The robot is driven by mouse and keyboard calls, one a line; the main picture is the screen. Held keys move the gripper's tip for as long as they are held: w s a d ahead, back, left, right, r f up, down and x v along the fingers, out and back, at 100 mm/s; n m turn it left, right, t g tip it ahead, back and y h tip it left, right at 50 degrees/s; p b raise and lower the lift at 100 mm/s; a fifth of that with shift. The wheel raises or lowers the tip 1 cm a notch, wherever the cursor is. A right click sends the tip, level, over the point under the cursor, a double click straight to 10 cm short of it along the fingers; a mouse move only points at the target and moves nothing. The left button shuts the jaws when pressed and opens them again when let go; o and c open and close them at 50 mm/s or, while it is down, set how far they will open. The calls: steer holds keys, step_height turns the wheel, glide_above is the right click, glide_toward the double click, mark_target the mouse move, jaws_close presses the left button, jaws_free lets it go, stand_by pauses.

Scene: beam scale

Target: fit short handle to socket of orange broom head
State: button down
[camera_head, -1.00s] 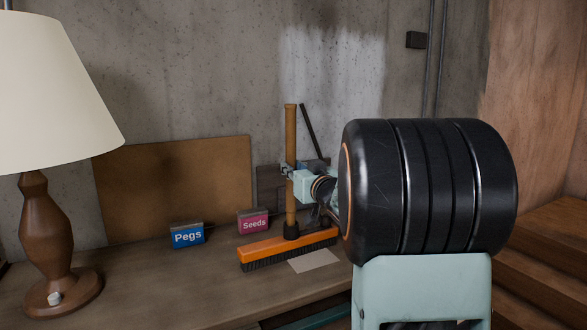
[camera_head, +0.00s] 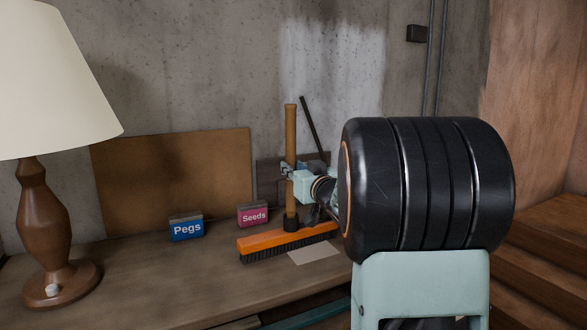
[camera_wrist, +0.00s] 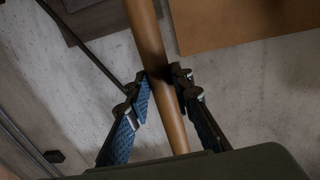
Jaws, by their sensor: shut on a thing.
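The short wooden handle (camera_head: 290,135) stands upright in the head view. Its lower end meets the dark socket (camera_head: 291,224) on top of the orange broom head (camera_head: 262,242), and I cannot tell how deep it sits. The broom head lies bristles down on the bench. My gripper (camera_head: 287,171) is shut on the handle at about mid-height. In the wrist view the handle (camera_wrist: 150,45) runs between the two blue-padded fingers of my gripper (camera_wrist: 162,98). The socket is out of sight in the wrist view.
A Pegs box (camera_head: 186,227) and a Seeds box (camera_head: 252,214) stand on the bench (camera_head: 160,285) left of the handle. A lamp (camera_head: 45,225) is at far left. A pale sheet (camera_head: 314,253) lies before the broom head. A brown board (camera_head: 170,180) leans on the wall.

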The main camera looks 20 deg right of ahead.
steer(key=shift+f+b, duration=0.4)
steer(key=shift+f, duration=0.15)
steer(key=c, duration=1.6)
jaws_free()
steer(key=shift+s, duration=0.15)
steer(key=s, duration=1.1)
steer(key=shift+s+a, duration=0.2)
steer(key=shift+s, duration=0.2)
steer(key=shift+r, duration=0.1)
